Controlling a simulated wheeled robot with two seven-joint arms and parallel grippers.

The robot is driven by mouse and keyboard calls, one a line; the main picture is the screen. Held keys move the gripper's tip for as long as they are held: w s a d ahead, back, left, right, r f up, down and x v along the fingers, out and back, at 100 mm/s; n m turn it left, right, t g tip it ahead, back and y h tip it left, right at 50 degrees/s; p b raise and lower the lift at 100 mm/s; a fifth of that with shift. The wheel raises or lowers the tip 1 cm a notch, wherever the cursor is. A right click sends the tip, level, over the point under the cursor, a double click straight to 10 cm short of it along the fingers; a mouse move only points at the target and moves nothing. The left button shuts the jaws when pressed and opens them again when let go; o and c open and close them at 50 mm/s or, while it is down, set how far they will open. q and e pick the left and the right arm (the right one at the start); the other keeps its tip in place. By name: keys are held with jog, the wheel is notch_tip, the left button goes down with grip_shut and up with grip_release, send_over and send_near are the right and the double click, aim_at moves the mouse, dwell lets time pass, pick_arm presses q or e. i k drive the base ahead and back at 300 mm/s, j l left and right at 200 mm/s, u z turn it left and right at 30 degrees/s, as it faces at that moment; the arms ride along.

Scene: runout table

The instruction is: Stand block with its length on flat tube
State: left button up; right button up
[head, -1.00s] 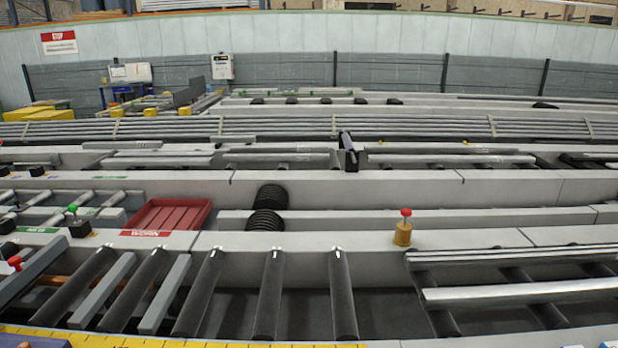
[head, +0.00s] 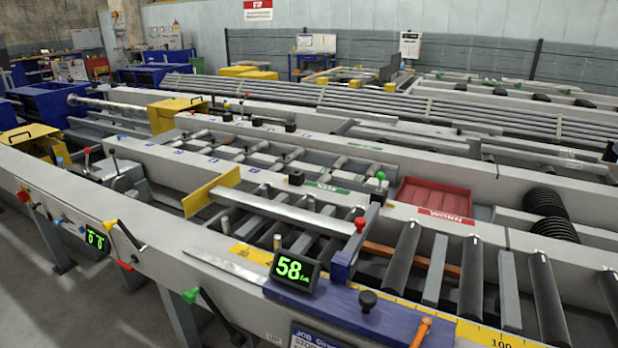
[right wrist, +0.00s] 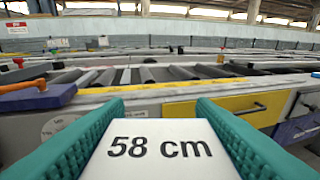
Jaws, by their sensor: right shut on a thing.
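In the right wrist view, my right gripper (right wrist: 160,108) has two teal fingers. It is shut on a white block (right wrist: 160,164) whose near face reads "58 cm". The rest of the block is hidden. In the head view, a long flat grey tube (head: 285,205) lies across the rollers, between a yellow plate (head: 210,190) and a red-knobbed stop (head: 358,235). I cannot tell its exact profile. A display (head: 295,269) in front of it reads 58. Neither gripper shows in the head view, and my left gripper is in no view.
A blue rail part (head: 375,318) carries a black knob and an orange handle along the front edge. Levers project from the bench front. A yellow drawer front (right wrist: 225,108) faces me in the wrist view.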

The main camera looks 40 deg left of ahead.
aim_at(285, 209)
jog(key=j+u, duration=0.25)
jog(key=j, duration=2.6)
jog(key=i+j, duration=0.35)
jog(key=j, duration=0.2)
jog(key=i+j+u, duration=0.1)
jog(key=i+j, duration=0.3)
jog(key=j, duration=0.15)
